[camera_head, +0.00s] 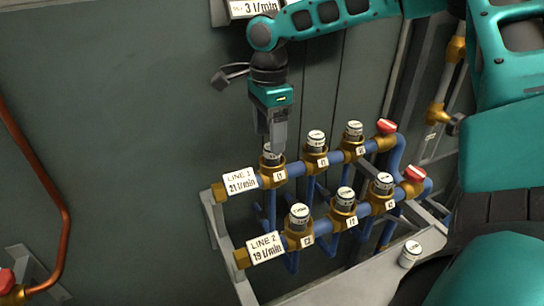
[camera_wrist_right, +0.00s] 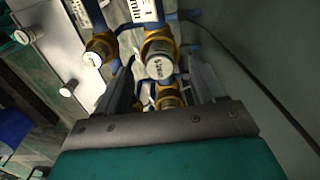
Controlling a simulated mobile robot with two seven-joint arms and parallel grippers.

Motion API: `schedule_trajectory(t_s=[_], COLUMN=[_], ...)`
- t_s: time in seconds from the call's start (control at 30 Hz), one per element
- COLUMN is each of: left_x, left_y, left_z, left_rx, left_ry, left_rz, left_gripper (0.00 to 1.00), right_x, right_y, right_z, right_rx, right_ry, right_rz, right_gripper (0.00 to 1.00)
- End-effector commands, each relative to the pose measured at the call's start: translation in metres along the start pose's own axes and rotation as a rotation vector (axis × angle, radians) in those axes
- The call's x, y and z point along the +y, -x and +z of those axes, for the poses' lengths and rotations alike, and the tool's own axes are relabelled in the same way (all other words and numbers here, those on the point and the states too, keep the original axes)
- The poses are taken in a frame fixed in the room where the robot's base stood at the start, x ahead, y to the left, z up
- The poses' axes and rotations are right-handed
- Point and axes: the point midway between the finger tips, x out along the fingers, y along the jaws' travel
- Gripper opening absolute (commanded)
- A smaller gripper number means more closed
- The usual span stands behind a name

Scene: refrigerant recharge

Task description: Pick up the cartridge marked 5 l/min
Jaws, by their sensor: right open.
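My right gripper (camera_head: 273,142) points down, open, over the first cartridge (camera_head: 270,156) of the LINE 1 pipe. In the right wrist view a white-capped cartridge (camera_wrist_right: 159,66) shows between the open fingers; the print on its cap is too small to read surely. Other capped cartridges stand in brass holders on LINE 1, in the middle (camera_head: 316,139) and at right (camera_head: 354,130). LINE 2 holds three more, at left (camera_head: 299,213), middle (camera_head: 345,196) and right (camera_head: 383,183). One loose cartridge (camera_head: 410,252) stands on the grey shelf. My left gripper is out of view.
A LINE 1 plate (camera_head: 240,181) reads 21 l/min and a LINE 2 plate (camera_head: 266,248) reads 19 l/min. Red-capped valves (camera_head: 386,127) end the blue pipes at right. A copper pipe (camera_head: 52,190) runs along the left wall. A grey shelf (camera_head: 350,284) lies in front.

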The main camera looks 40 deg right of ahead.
Motion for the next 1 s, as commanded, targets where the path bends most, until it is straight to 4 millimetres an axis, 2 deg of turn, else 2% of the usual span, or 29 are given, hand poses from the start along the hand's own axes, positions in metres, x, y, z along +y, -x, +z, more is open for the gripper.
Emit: schedule_trajectory(t_s=[0.2, 0.33, 0.53, 1.0], left_x=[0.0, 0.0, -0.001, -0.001], left_y=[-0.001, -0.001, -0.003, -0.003], left_z=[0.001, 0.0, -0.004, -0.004], left_rx=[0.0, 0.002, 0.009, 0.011], left_ry=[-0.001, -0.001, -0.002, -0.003], left_rz=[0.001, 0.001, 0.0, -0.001], left_gripper=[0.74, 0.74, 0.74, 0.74], right_x=[0.003, 0.003, 0.003, 0.003], right_y=[-0.034, -0.041, -0.041, -0.041], right_z=[-0.005, -0.005, -0.005, -0.005], right_rx=[0.001, 0.0, 0.0, 0.0], right_ry=[0.001, 0.001, 0.001, 0.001], right_rz=[0.004, 0.001, 0.0, 0.0], right_gripper=[0.69, 0.69, 0.69, 0.25])
